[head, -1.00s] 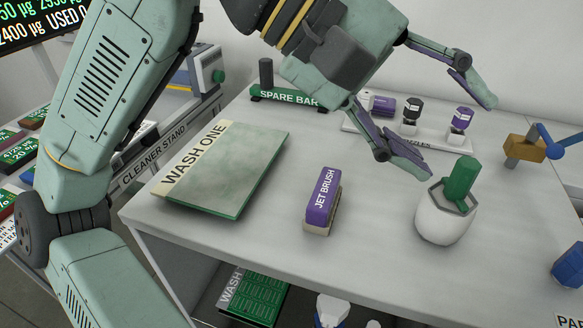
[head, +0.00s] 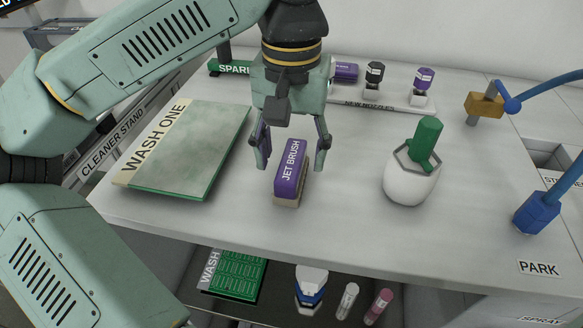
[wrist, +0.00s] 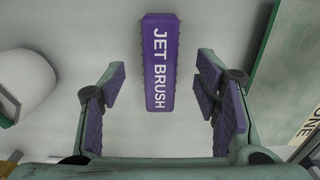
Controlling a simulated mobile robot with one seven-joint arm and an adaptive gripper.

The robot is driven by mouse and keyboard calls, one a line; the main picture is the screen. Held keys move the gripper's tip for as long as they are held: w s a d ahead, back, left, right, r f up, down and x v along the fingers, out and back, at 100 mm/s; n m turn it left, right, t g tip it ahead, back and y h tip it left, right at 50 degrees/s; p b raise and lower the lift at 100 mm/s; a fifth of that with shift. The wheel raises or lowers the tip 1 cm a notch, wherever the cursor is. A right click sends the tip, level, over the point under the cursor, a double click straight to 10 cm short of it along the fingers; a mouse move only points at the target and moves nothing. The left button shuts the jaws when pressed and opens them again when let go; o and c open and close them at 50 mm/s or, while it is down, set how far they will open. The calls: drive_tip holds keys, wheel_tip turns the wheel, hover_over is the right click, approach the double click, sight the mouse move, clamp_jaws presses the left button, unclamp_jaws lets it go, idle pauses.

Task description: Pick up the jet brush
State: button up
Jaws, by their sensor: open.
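The jet brush (head: 290,172) is a purple block with white lettering and a tan lower part. It lies on the white table, between the green board and the white pot. My gripper (head: 291,155) is open and points down, just behind and above the brush, with one finger on either side in the head view. In the wrist view the purple top of the jet brush (wrist: 160,62) shows between and beyond the open fingers of my gripper (wrist: 158,92). The fingers appear clear of it on both sides.
The WASH ONE board (head: 190,150) lies to the left. A white pot (head: 411,182) with a green handle stands to the right. A nozzle rack (head: 395,101) is behind. A blue tool (head: 537,213) is at far right. The table front is clear.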

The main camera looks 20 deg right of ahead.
sight(291, 159)
drive_tip(key=shift+f+p, duration=0.3)
drive_tip(key=shift+f, duration=1.65)
drive_tip(key=shift+c, duration=0.4)
drive_tip(key=c, duration=1.2)
drive_tip(key=shift+r, duration=0.55)
drive_tip(key=shift+s+d+r+b, duration=0.2)
drive_tip(key=shift+s+r+b, duration=0.15)
drive_tip(key=shift+r, duration=0.25)
drive_tip(key=shift+s+d+r+b, duration=0.2)
drive_tip(key=shift+r+b, duration=0.15)
drive_tip(key=shift+r, duration=0.25)
drive_tip(key=s+d+b, duration=0.1)
drive_tip(key=s+d, duration=0.1)
drive_tip(key=s, duration=0.2)
drive_tip(key=s+d+r, duration=0.1)
drive_tip(key=s+d, duration=0.1)
drive_tip(key=s, duration=0.2)
drive_tip(key=s+d+b, duration=0.1)
drive_tip(key=s+d, duration=0.1)
drive_tip(key=s, duration=0.3)
drive_tip(key=shift+s+d+r+b, duration=0.1)
drive_tip(key=shift+d+r+b, duration=0.05)
drive_tip(key=shift+r+b, duration=0.15)
